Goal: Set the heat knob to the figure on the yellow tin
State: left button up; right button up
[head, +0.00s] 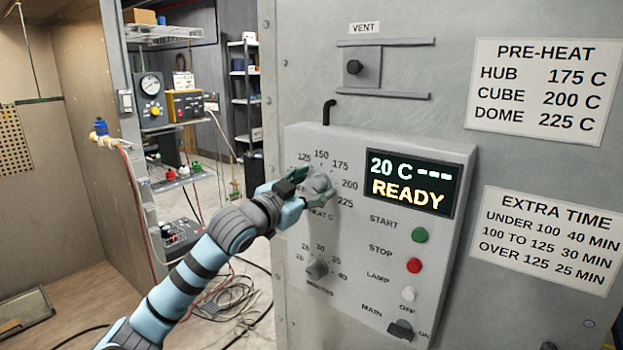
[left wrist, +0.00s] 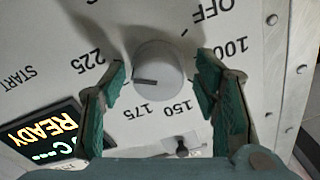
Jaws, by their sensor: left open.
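The grey heat knob (head: 319,183) is on the control panel (head: 395,262), its dial marked 125 to 225 in the head view. In the left wrist view the knob (left wrist: 160,68) sits between the green-padded fingers of my left gripper (left wrist: 166,85), which is open around it. A small gap shows on both sides. The dark mark on the knob points left, between 225 and 175, toward a spot hidden behind a finger. My left gripper (head: 306,187) partly covers the dial in the head view. The yellow tin and my right gripper are not in view.
The display (head: 410,180) reads 20 C, dashes and READY. A minutes knob (head: 317,268) is below; the green START (head: 419,235) and red STOP (head: 414,265) buttons are to the right. A pre-heat sign (head: 541,88) lists 175, 200 and 225 C.

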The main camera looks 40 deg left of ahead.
aim_at(321, 139)
pick_arm(q)
notch_tip(321, 139, up, 10)
jog(key=shift+f, duration=0.1)
jog(key=shift+f, duration=0.1)
dwell(0.4)
